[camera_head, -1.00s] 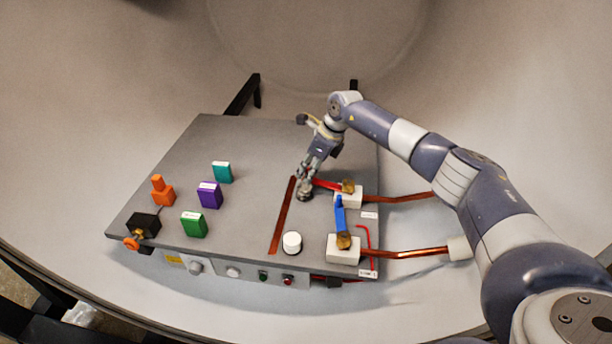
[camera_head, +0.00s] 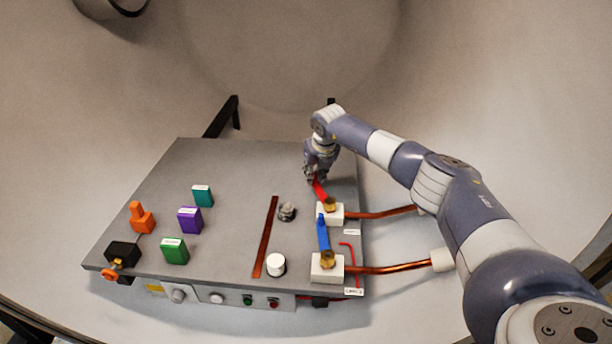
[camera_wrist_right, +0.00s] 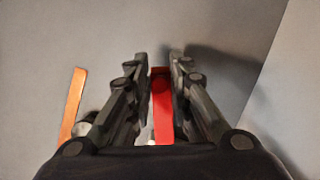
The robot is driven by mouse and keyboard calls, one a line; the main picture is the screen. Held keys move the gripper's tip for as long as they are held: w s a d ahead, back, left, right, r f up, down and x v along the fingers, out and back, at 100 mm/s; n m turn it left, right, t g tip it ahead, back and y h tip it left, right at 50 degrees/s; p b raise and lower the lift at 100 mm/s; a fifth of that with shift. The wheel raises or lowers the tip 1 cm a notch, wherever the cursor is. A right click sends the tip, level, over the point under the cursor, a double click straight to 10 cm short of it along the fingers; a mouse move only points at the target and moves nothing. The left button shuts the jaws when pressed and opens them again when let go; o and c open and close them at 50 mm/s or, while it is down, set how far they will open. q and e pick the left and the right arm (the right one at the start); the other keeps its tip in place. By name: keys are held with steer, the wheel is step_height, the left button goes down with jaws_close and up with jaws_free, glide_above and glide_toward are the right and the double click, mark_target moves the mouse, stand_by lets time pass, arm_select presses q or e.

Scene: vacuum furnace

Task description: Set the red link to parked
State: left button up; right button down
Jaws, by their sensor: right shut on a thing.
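The red link (camera_head: 319,189) runs from a brass knob (camera_head: 330,204) on the rear white block up and slightly left, towards the back of the grey panel. My right gripper (camera_head: 311,178) is at its far end. In the right wrist view the red link (camera_wrist_right: 162,108) lies between the fingers of my right gripper (camera_wrist_right: 160,65), which is shut on it. The grey post (camera_head: 287,211) stands apart from the link, to its left and nearer the front. My left gripper is not in view.
A blue link (camera_head: 323,234) joins the area between the two white blocks. A copper strip (camera_head: 266,236) and a white knob (camera_head: 276,264) lie left of it. Green, purple and teal blocks (camera_head: 190,219) stand further left. The panel's back middle (camera_head: 235,165) is clear.

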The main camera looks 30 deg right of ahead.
steer(key=shift+s+d+r+m+h, duration=0.1)
steer(key=shift+s+d+m+h, duration=0.2)
steer(key=shift+d+m, duration=0.45)
steer(key=shift+s+d+r+m+h, duration=0.15)
steer(key=shift+d+m+h, duration=0.15)
steer(key=shift+d+m, duration=0.45)
steer(key=shift+f, duration=0.1)
steer(key=c, duration=1.6)
jaws_free()
steer(key=shift+s, duration=0.1)
steer(key=v, duration=1.2)
